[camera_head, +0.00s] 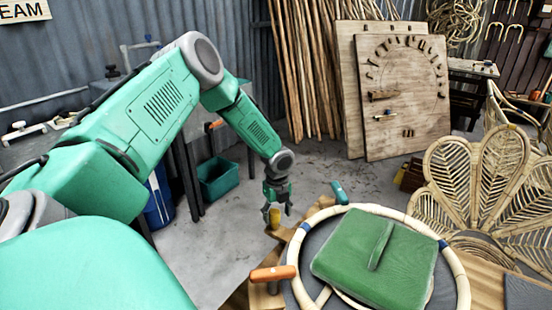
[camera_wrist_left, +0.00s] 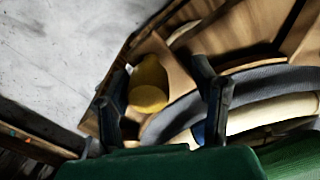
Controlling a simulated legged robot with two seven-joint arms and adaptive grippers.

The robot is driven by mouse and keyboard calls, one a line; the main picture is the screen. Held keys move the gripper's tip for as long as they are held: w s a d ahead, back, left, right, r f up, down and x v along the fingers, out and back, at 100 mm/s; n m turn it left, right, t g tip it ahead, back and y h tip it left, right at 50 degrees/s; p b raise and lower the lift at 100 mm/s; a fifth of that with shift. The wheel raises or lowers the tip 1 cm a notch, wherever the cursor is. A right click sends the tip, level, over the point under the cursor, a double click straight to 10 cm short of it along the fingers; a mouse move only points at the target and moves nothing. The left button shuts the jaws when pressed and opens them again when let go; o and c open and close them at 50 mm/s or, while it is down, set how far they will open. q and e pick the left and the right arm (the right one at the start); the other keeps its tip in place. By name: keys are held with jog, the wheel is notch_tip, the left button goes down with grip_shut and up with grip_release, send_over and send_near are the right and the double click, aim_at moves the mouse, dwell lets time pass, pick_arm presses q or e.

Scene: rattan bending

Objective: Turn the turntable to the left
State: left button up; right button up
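The turntable appears to be the round base under a pale rattan ring (camera_head: 462,290) at the lower right of the head view; a grey curved edge (camera_wrist_left: 185,105) shows in the left wrist view. My left gripper (camera_head: 278,211) points down at the turntable's far left side. Its fingers are apart in the left wrist view (camera_wrist_left: 162,100), with a yellow knob (camera_wrist_left: 149,84) between them, closer to the left finger. The knob (camera_head: 275,217) also shows in the head view. I cannot tell whether a finger touches it. My right gripper is out of view.
An orange handle (camera_head: 272,273) and a teal handle (camera_head: 339,192) stand at the ring's edge. A woven rattan chair back (camera_head: 480,170) is close on the right. Wooden boards (camera_head: 405,100) and rattan poles (camera_head: 305,70) lean behind.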

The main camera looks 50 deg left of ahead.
pick_arm(q)
jog(key=shift+s, duration=0.15)
jog(key=shift+r, duration=0.2)
notch_tip(320, 180, up, 11)
jog(key=shift+r, duration=0.15)
jog(key=shift+a, duration=0.1)
dwell(0.3)
